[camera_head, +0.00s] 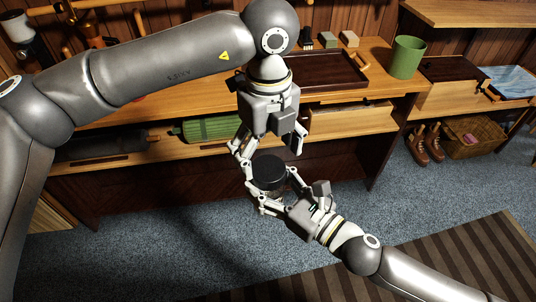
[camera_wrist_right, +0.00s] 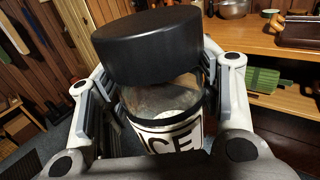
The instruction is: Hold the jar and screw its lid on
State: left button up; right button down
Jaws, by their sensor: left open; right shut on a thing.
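The jar (camera_wrist_right: 165,118) is clear glass with a white label reading "ICE". My right gripper (camera_head: 274,196) is shut on its sides, and its fingers show on both sides of the jar in the right wrist view. The black round lid (camera_wrist_right: 160,45) sits over the jar's mouth and looks slightly tilted and off-centre to the jar in that view. I cannot tell whether its thread is engaged. In the head view the lid (camera_head: 268,170) hides most of the jar. My left gripper (camera_head: 268,150) is open, pointing down just above the lid, its fingers spread to either side.
A wooden workbench (camera_head: 345,92) with a dark tray (camera_head: 318,72) and a green cup (camera_head: 406,57) stands behind the grippers. A green rolled item (camera_head: 210,128) lies on its lower shelf. Boots (camera_head: 425,143) and a basket (camera_head: 475,137) stand at right.

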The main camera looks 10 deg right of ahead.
aim_at(268, 167)
pick_arm(q)
jog(key=shift+r, duration=0.1)
jog(key=shift+c, duration=0.4)
jog(key=shift+r, duration=1.65)
jog(key=shift+f, duration=0.1)
jog(key=shift+f, duration=3.95)
jog(key=c, duration=1)
jog(key=o, duration=1.1)
